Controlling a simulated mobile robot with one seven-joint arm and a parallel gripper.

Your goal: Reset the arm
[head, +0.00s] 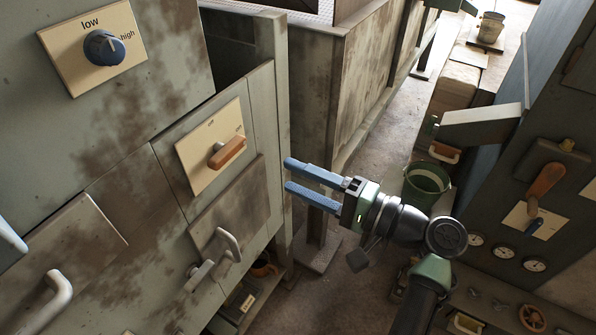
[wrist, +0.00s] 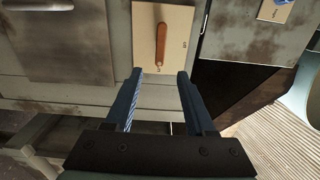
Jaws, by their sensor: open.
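My gripper (head: 314,184) has two blue fingers and is open and empty. In the head view it is in mid-picture, to the right of the cabinet front. In the wrist view the fingers (wrist: 159,74) point toward a cream plate with an orange-brown lever handle (wrist: 161,44), with no contact visible. In the head view the same lever (head: 227,152) sits on its plate (head: 196,163) on the cabinet, to the left of the fingertips and apart from them.
A blue knob (head: 104,48) marked low and high is on the upper left panel. Pale handles (head: 229,243) stick out from the cabinet below the lever. A green bucket (head: 427,186) stands behind my arm. Another panel with an orange lever (head: 546,187) and gauges is at the right.

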